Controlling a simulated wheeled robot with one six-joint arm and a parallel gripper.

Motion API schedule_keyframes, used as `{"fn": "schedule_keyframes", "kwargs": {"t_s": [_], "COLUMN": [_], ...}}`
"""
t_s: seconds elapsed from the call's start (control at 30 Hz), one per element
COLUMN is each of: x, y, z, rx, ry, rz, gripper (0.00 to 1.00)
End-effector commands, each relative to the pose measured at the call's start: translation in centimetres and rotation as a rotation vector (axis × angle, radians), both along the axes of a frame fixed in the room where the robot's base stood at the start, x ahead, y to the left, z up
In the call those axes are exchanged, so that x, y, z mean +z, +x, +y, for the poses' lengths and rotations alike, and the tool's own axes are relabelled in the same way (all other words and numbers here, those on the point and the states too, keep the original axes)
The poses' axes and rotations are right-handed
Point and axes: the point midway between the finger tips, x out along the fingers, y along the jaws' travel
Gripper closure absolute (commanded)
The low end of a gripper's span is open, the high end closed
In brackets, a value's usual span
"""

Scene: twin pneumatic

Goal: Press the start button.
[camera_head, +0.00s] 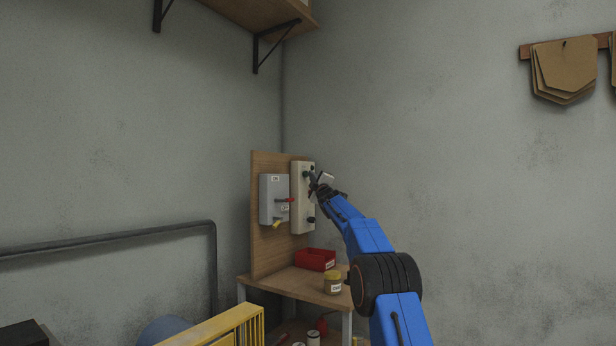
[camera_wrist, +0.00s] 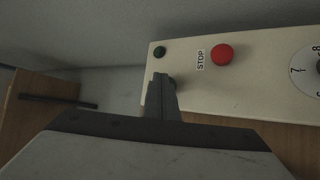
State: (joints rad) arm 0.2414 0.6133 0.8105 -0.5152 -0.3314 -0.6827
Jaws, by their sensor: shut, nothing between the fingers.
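A cream control box (camera_head: 297,200) is mounted upright on a wooden board. In the wrist view its face (camera_wrist: 190,95) carries a small green button (camera_wrist: 159,52) near one end and a red button (camera_wrist: 222,54) beside a STOP label. No START label is readable. My gripper (camera_head: 313,180) is at the upper part of the box. In the wrist view its closed fingers (camera_wrist: 161,78) point at the box face just below the green button, with nothing held. I cannot tell if they touch the face. A small round dark part (camera_wrist: 178,84) beside the fingertips is partly hidden.
A numbered dial (camera_wrist: 312,72) is cut off at the wrist view's right edge. A grey switch box (camera_head: 273,198) with red and yellow handles is left of the control box.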

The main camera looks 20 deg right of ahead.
Motion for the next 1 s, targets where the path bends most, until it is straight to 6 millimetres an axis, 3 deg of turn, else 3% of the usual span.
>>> {"fn": "schedule_keyframes", "kwargs": {"t_s": [0.43,1.0], "x": [0.0,-0.1], "y": [0.0,-1.4], "z": [0.0,-1.1], "rx": [0.000,0.000], "ry": [0.000,0.000], "rz": [0.000,0.000], "gripper": [1.00,1.00]}}
